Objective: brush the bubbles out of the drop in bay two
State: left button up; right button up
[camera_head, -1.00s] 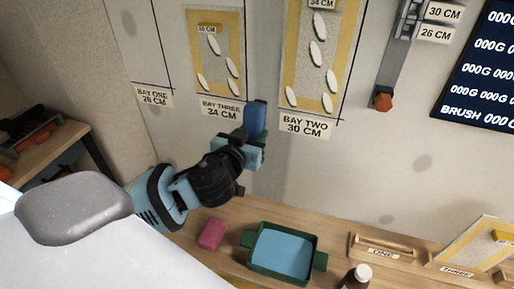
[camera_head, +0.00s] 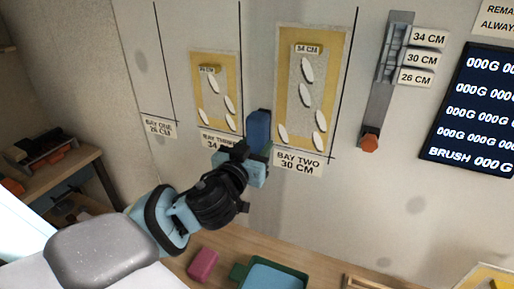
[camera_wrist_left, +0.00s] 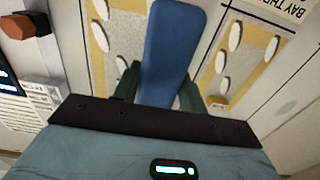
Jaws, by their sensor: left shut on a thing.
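My left gripper (camera_head: 250,160) is shut on a blue brush (camera_head: 258,130), which stands up from the fingers. In the left wrist view the brush (camera_wrist_left: 168,50) sits between the dark green fingers. In the head view it overlaps the wall between the bays; I cannot tell whether it touches the wall. The bay two drop (camera_head: 284,90) is a grey sheet with a yellow border and several white oval bubbles, right of the brush. Its label (camera_head: 299,162) reads BAY TWO 30 CM; a tag on the sheet reads 34 CM. My right gripper is not in view.
The bay three drop (camera_head: 234,72), also bubbled, hangs left of the brush. Right of bay two is a hanging grey strip (camera_head: 383,90) with an orange end, and a dark display board (camera_head: 470,120). Below are a pink block (camera_head: 203,265) and a green-rimmed blue tray (camera_head: 240,272) on the bench.

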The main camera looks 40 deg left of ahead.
pick_arm(q)
jog(key=shift+r, duration=0.1)
jog(key=shift+x, duration=3.25)
jog(key=shift+x, duration=1.25)
dwell(1.2)
jog(key=shift+w+d, duration=0.2)
jog(key=shift+d, duration=0.65)
jog(key=shift+w+d, duration=0.2)
jog(key=shift+d, duration=0.7)
jog(key=shift+w+d, duration=0.2)
jog(key=shift+d, duration=0.65)
jog(key=shift+w+d, duration=0.2)
jog(key=shift+d, duration=0.65)
jog(key=shift+d, duration=0.1)
jog(key=shift+w+d, duration=0.2)
jog(key=shift+d, duration=0.6)
jog(key=shift+w+d, duration=0.15)
jog(key=shift+d, duration=0.7)
